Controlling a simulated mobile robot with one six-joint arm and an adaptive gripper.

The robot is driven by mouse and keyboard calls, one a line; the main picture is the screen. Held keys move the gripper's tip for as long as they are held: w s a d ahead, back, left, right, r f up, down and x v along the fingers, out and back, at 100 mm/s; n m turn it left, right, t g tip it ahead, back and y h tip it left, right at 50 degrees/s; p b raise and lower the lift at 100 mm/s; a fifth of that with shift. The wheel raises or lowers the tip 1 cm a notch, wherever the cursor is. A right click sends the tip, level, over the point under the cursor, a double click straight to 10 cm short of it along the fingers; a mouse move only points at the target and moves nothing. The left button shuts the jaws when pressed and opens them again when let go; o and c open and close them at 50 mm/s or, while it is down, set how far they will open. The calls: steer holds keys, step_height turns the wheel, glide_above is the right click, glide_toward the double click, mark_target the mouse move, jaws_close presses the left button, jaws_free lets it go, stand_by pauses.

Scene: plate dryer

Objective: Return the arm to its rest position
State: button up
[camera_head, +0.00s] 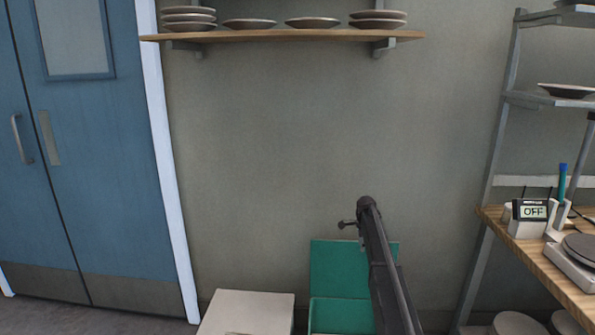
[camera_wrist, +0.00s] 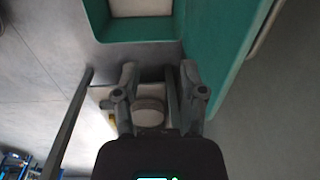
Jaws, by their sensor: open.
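My gripper (camera_wrist: 157,76) shows in the wrist view with its two dark fingers apart and nothing held between them. Behind and between the fingers are a dark gap and a round pale thing (camera_wrist: 149,112), too small to identify. In the head view a dark, slanting bar with a knob at its top stands at lower centre right, in front of the teal box (camera_head: 335,268); I cannot tell whether it is part of my arm. No gripper fingers can be made out in the head view.
A wooden wall shelf (camera_head: 290,36) bears several plates. A rack (camera_head: 490,150) with a plate (camera_head: 567,91) and a wooden counter (camera_head: 540,265) with a display reading OFF (camera_head: 533,211) stand at right. A white box (camera_head: 247,313) is at lower centre; blue doors (camera_head: 90,180) at left.

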steer(key=s+a+f+n+b, duration=0.3)
steer(key=s+n, duration=0.3)
steer(key=s, duration=1.2)
steer(key=s+a+f+n+b, duration=0.3)
steer(key=s+n, duration=0.3)
steer(key=s, duration=1.1)
steer(key=s+a+f+n+b, duration=0.35)
steer(key=s+n, duration=0.25)
steer(key=s, duration=1.2)
step_height(320, 180, up, 27)
steer(key=p, duration=2.7)
steer(key=shift+w+r+g, duration=0.15)
steer(key=shift+w+g, duration=0.1)
steer(key=shift+g, duration=0.05)
steer(key=shift+s, duration=0.15)
